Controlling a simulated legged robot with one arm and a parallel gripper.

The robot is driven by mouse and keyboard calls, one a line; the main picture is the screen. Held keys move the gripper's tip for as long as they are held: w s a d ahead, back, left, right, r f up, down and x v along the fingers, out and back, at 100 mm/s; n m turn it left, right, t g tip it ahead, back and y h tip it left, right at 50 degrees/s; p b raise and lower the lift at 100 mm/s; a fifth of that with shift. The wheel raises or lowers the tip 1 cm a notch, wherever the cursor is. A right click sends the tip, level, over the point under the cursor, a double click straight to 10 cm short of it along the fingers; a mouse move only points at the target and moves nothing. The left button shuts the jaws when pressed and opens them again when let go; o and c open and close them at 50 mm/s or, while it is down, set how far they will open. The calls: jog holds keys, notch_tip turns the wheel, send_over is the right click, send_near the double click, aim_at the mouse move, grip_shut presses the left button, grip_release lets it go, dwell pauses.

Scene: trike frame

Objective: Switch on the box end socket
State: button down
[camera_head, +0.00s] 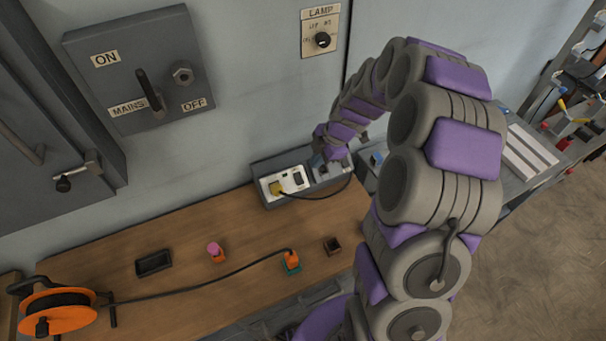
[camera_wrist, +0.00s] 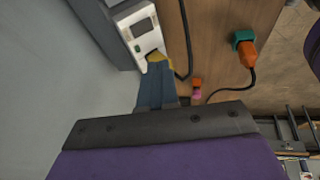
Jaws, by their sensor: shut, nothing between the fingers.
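A grey socket box (camera_head: 262,166) stands on the wooden bench against the wall. Its left part carries a white socket plate (camera_head: 296,174) with a dark rocker and a yellow plug (camera_head: 276,188) with a black cable. My gripper (camera_head: 317,160) is over the box's right part and hides some of it. In the wrist view the blue-grey fingers of my gripper (camera_wrist: 158,68) are closed together and empty. Their tips overlap the yellow plug (camera_wrist: 159,57) in the picture; I cannot tell whether they touch. The white plate (camera_wrist: 151,42) and its dark rocker (camera_wrist: 139,28) lie just beyond.
An orange cable reel (camera_head: 58,318) sits on the bench at left. A black tray (camera_head: 154,263), a pink-topped peg (camera_head: 214,249) and an orange plug (camera_head: 291,261) stand nearer the front. A mains switch box (camera_head: 140,70) and a lamp switch (camera_head: 321,40) are on the wall.

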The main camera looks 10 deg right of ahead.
send_over(300, 184)
jog(key=s+d, duration=0.1)
jog(key=s, duration=0.1)
notch_tip(300, 184, down, 11)
jog(key=shift+w+d+f+b, duration=0.25)
jog(key=shift+w+f+b, duration=0.2)
jog(key=shift+w+f, duration=0.35)
jog(key=shift+s+f, duration=0.1)
jog(key=shift+a, duration=0.2)
jog(key=shift+b, duration=0.3)
jog(key=shift+f+b, duration=0.25)
jog(key=shift+b, duration=0.7)
jog(key=shift+d+r, duration=0.1)
jog(key=shift+r, duration=0.1)
jog(key=shift+p, duration=0.3)
